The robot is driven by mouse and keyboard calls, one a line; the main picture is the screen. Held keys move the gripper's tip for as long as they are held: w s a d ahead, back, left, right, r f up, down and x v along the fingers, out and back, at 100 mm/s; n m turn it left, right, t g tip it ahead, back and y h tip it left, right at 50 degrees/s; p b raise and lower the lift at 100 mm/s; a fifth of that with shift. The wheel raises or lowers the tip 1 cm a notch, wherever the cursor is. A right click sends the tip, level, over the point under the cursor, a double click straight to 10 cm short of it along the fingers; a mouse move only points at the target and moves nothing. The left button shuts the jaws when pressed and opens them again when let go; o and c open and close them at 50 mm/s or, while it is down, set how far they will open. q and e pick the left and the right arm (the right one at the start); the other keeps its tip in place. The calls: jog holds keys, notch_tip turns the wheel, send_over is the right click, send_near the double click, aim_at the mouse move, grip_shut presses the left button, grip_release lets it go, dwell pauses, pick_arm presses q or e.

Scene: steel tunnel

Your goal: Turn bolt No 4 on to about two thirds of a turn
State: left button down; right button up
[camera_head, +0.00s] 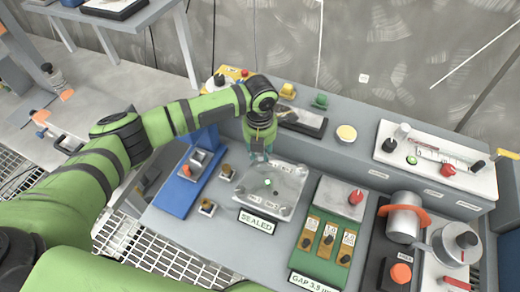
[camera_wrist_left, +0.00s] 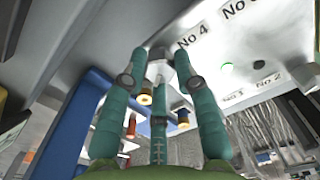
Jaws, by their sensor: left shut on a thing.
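My left gripper (camera_head: 260,154) reaches down at the far left corner of a pale, clear-looking plate (camera_head: 280,200) behind a "SEALED" sign (camera_head: 257,222). In the left wrist view its teal fingers (camera_wrist_left: 160,60) are closed together on a bolt, right beside the "No 4" label (camera_wrist_left: 193,37). The bolt itself is mostly hidden by the fingertips. The plate's pale face (camera_wrist_left: 205,62) also carries other number labels and a small green spot (camera_wrist_left: 226,66). My right gripper is not in view.
A blue stand (camera_head: 180,190) with a small device is left of the plate. A grey ledge with a yellow disc (camera_head: 346,133) runs behind. Small brass-topped posts (camera_head: 207,206) stand close by.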

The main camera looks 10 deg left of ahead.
pick_arm(q)
jog(key=shift+s+f, duration=0.2)
jog(key=shift+s, duration=0.05)
jog(key=c, duration=0.9)
grip_release()
jog(key=shift+c, duration=0.2)
jog(key=shift+r, duration=0.15)
jog(key=shift+w, duration=0.1)
jog(key=shift+r, duration=0.2)
notch_tip(320, 180, up, 12)
jog(key=shift+f, duration=0.2)
